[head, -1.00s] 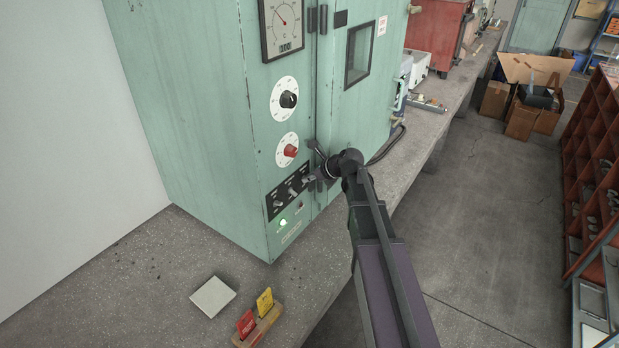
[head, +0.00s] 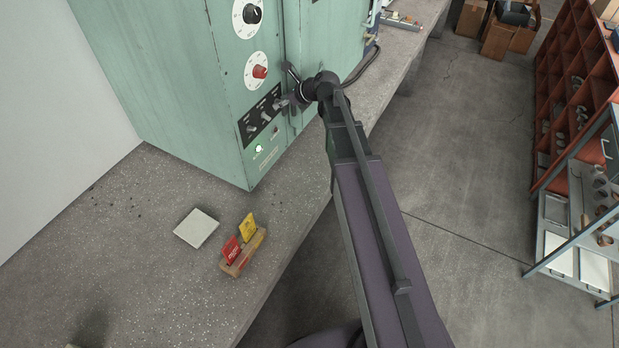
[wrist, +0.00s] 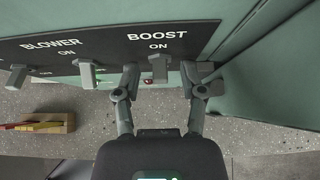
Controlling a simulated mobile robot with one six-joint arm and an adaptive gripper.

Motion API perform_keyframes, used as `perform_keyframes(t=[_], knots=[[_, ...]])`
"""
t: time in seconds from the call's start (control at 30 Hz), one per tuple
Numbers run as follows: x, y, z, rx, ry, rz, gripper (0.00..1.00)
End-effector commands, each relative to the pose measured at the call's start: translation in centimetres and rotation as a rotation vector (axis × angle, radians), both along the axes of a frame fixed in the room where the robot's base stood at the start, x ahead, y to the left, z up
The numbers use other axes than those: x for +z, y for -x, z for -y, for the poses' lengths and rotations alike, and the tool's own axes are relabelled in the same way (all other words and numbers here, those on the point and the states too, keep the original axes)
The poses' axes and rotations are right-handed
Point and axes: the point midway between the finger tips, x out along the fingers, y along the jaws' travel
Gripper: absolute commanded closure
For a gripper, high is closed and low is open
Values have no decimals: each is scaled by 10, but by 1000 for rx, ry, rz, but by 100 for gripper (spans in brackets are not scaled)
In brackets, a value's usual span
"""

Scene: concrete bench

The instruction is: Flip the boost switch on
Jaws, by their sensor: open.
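The boost switch (wrist: 159,68) is a grey lever on a black panel, under the labels BOOST and ON in the wrist view. Its lever sticks out below the ON label. My gripper (wrist: 161,80) is open, one finger on each side of this lever; whether either finger touches it I cannot tell. The blower switch (wrist: 87,73) stands to the left, outside the fingers. In the head view my gripper (head: 288,93) is at the right end of the switch panel (head: 248,133) and partly hides that end.
The panel is on a green cabinet (head: 160,80), below a red knob (head: 260,72). A green lamp (head: 259,148) glows beneath it. A white square plate (head: 197,228) and a wooden holder (head: 236,268) with red and yellow cards are on the bench (head: 150,290). The cabinet's side wall is close right.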

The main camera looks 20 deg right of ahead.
Motion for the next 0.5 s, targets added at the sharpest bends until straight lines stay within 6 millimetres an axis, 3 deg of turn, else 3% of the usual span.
perform_keyframes(t=[0.5], knots=[[-11, 2, 2, -1, -157, 154, 47]])
